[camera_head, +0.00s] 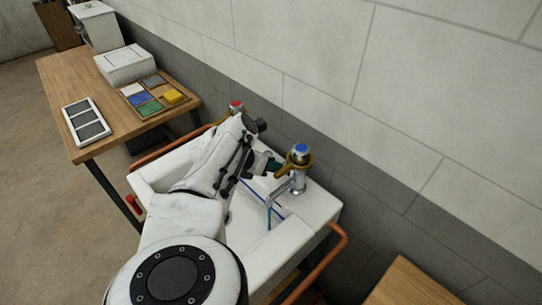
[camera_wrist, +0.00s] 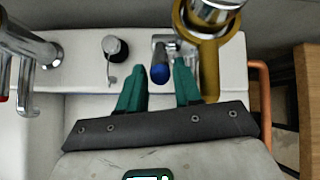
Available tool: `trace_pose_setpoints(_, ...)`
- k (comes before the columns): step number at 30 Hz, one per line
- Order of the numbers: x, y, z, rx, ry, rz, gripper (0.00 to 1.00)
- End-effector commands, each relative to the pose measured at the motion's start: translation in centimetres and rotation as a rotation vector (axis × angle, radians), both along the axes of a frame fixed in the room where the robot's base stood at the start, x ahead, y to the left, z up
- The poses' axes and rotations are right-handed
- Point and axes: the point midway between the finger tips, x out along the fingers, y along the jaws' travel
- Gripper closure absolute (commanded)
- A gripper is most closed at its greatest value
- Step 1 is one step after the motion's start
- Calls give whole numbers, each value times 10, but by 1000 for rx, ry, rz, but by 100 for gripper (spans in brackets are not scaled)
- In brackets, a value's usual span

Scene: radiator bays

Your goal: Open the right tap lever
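The right tap (camera_head: 299,178) is chrome with a blue-marked top and a brass-coloured ring around it; it stands at the back right of the white sink. It also shows at the upper right of the wrist view (camera_wrist: 207,14). Its lever, with a blue tip (camera_wrist: 160,72), points toward my gripper in the wrist view. My gripper (camera_wrist: 159,67) is open, with its green fingers either side of the blue tip and visible gaps between. In the head view my gripper (camera_head: 268,163) is close to the tap's left side, and the lever cannot be made out.
The left tap, with a red top (camera_head: 236,106), is mostly behind my arm. A copper rail (camera_head: 325,262) runs along the sink's edge. A wooden table (camera_head: 100,140) with trays stands left. The tiled wall (camera_head: 420,90) is close behind.

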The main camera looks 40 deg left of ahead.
Motion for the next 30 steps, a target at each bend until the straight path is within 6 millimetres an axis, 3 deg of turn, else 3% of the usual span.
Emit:
trace_pose_setpoints(1,-4,1,10,-2,0,2,66)
trace_pose_setpoints(15,-35,5,40,-1,0,2,66)
trace_pose_setpoints(30,-54,8,54,1,0,1,66)
